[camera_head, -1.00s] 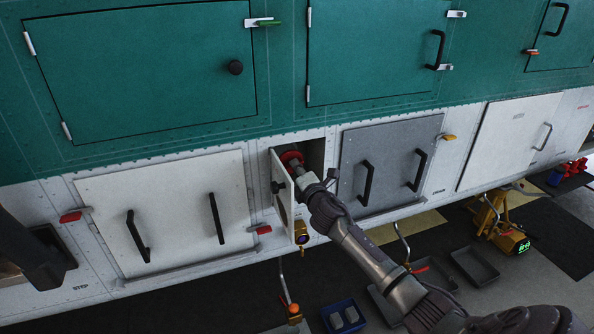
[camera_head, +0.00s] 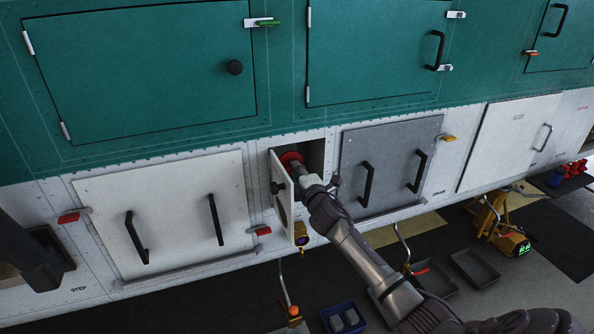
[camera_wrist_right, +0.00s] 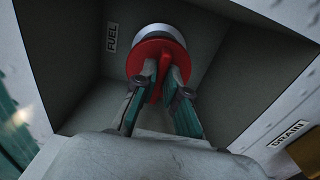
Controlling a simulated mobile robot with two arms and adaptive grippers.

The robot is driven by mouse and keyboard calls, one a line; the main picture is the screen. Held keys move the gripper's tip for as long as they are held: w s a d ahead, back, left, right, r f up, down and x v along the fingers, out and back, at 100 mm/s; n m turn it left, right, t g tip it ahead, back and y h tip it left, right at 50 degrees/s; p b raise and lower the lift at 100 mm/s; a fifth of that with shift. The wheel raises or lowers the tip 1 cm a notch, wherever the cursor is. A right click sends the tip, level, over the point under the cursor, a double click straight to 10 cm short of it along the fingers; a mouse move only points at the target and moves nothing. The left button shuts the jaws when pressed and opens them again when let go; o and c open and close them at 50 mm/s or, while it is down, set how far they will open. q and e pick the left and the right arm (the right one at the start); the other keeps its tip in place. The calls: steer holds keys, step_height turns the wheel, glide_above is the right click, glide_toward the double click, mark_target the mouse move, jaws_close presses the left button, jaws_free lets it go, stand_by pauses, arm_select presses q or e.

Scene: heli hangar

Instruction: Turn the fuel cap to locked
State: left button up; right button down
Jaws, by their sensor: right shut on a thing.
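The red fuel cap (camera_head: 290,157) sits in an open recess in the white lower panel. In the right wrist view the red cap (camera_wrist_right: 138,60) has a raised bar across its face and a pale ring behind it. A "FUEL" label (camera_wrist_right: 111,38) is on the recess wall beside it. My right gripper (camera_wrist_right: 165,80) reaches into the recess, with its two fingers closed on the cap's bar from both sides. In the head view the right gripper (camera_head: 299,172) partly covers the cap.
The narrow recess door (camera_head: 283,195) stands open just left of my right gripper. A grey hatch with two black handles (camera_head: 388,168) is to the right, and a white hatch (camera_head: 170,210) to the left. Trays and a blue bin (camera_head: 343,318) lie on the floor below.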

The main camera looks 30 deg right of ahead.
steer(key=c, duration=1.2)
jaws_free()
steer(key=v, duration=1.2)
steer(key=shift+f, duration=0.1)
